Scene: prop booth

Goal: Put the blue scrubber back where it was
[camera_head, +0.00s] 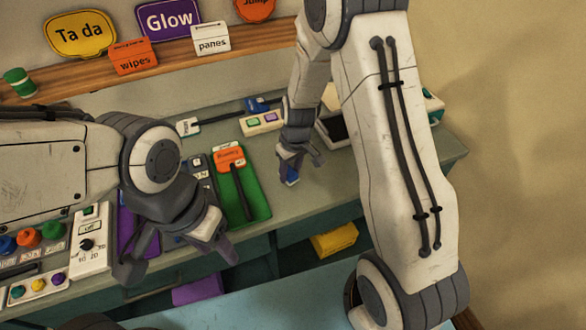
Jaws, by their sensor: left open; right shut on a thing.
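My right gripper (294,163) is shut on a small blue thing (292,176), which looks like the blue scrubber. It is over the grey counter, right of the green tray, and mostly hidden by the fingers. I cannot tell whether it touches the counter. A green tray (258,206) with an orange label holds a dark-handled tool (241,190). Left of it are a partly hidden blue tray and a purple tray (125,228). My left gripper (180,262) is open and empty, in front of these trays with its fingers spread.
A control box with a dial (88,250) and colored knobs (28,238) stand at left. A blue-headed tool (257,104) lies at the back near a button box (262,122). A yellow cloth (335,239) and a purple item (198,289) lie below the counter.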

